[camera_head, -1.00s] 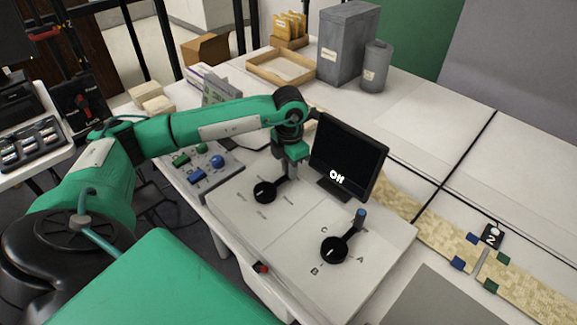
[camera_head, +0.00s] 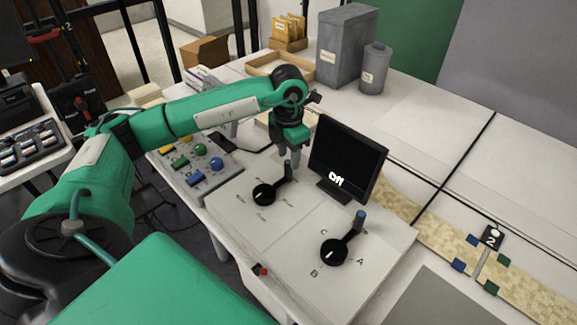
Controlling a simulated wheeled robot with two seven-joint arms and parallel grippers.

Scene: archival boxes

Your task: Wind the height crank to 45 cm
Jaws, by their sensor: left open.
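Two black cranks stand on a white panel (camera_head: 285,238). The left crank (camera_head: 264,194) has its arm pointing up and right to a dark handle (camera_head: 288,172). The right crank (camera_head: 334,252) has a blue-topped handle (camera_head: 360,216) and letters A, B and C around it. The small labels around the left crank are too small to read. A black screen (camera_head: 347,160) behind them reads "Off". My left gripper (camera_head: 295,158) is open, pointing down just above the left crank's handle; whether it touches cannot be told. My right gripper is not in view.
A button box (camera_head: 192,165) with coloured knobs stands left of the panel. A red button (camera_head: 261,269) sits at the panel's front edge. A grey box (camera_head: 345,45), grey canister (camera_head: 374,70) and wooden tray (camera_head: 279,69) stand behind. The table at right is mostly clear.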

